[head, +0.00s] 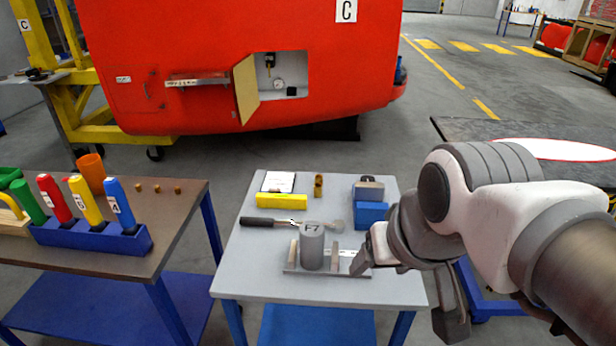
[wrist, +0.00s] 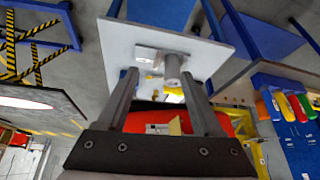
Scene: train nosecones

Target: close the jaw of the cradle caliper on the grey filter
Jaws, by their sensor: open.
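The grey filter (head: 312,248), an upright cylinder marked on top, stands in the cradle caliper (head: 326,271) on the light table. A tan upright plate (head: 293,252) stands close at the filter's left. The upright jaw (head: 335,258) stands to its right with a small gap between. A pale scale strip runs right from there. My gripper (head: 405,300) is open and empty at the right end of the cradle, one finger near that end. In the wrist view the filter (wrist: 172,66) shows beyond my open fingers (wrist: 159,76); whether they touch anything is unclear.
Behind the cradle lie a dark-handled tool (head: 275,222), a yellow block (head: 281,201), a brass piece (head: 318,185) and a blue box (head: 370,214). A brown table (head: 120,262) with colored handles in a blue rack stands left. The table front is clear.

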